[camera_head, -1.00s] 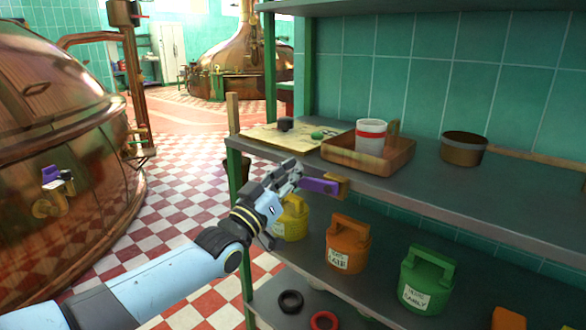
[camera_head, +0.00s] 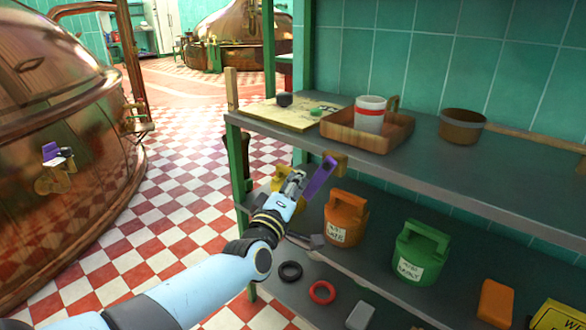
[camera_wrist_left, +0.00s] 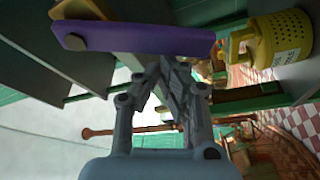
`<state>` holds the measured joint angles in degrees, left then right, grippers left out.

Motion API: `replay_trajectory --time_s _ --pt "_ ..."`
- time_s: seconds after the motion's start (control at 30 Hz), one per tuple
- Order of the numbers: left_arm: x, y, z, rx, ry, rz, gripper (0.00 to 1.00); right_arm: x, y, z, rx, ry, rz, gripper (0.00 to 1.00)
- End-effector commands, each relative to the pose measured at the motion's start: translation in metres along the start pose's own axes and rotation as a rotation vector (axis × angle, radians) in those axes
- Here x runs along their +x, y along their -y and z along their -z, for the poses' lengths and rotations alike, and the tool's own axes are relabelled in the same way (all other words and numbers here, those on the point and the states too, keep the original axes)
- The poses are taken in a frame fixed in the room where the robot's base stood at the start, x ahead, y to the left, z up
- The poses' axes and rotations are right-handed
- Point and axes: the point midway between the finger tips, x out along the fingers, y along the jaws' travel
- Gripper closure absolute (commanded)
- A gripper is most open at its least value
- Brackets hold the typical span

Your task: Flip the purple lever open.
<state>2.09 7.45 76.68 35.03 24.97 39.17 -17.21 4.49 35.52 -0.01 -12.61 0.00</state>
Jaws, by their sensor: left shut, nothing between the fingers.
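A purple lever (camera_head: 319,179) sits on a brass-coloured mount (camera_head: 341,162) at the front edge of the upper shelf. It slants down to the left from the mount. In the left wrist view the lever (camera_wrist_left: 135,40) crosses the top of the picture. My left gripper (camera_head: 297,178) is shut and empty, just left of the lever and close to it. Whether the fingertips touch the lever is hard to tell. Another small purple part (camera_head: 51,153) shows on the copper kettle at the left. My right gripper is not in view.
The upper shelf (camera_head: 420,170) holds a wooden tray (camera_head: 345,130) with a white cup (camera_head: 370,115), and a brown bowl (camera_head: 462,126). Below stand an orange can (camera_head: 345,217), a green can (camera_head: 421,252) and a yellow can (camera_wrist_left: 285,40). Checkered floor lies open at the left.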

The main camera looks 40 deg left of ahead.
Motion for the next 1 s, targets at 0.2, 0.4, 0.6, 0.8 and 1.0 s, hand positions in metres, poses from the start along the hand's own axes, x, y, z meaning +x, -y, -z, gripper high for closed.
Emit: replay_trajectory --time_s 0.2,0.4,0.6,0.8,1.0 --pt "-0.004 0.003 -0.013 -0.182 0.0 0.064 1.0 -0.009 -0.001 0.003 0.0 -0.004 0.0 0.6" --pt "-0.008 0.005 -0.024 -0.316 -0.001 0.11 1.0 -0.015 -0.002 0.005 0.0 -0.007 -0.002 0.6" --pt "-0.011 0.006 -0.031 -0.407 0.0 0.142 1.0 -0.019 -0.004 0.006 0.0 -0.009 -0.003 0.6" --pt "-0.012 0.007 -0.035 -0.453 0.0 0.159 1.0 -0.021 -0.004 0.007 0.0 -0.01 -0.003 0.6" --pt "-0.013 0.007 -0.036 -0.466 0.0 0.163 1.0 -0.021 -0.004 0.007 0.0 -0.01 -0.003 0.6"
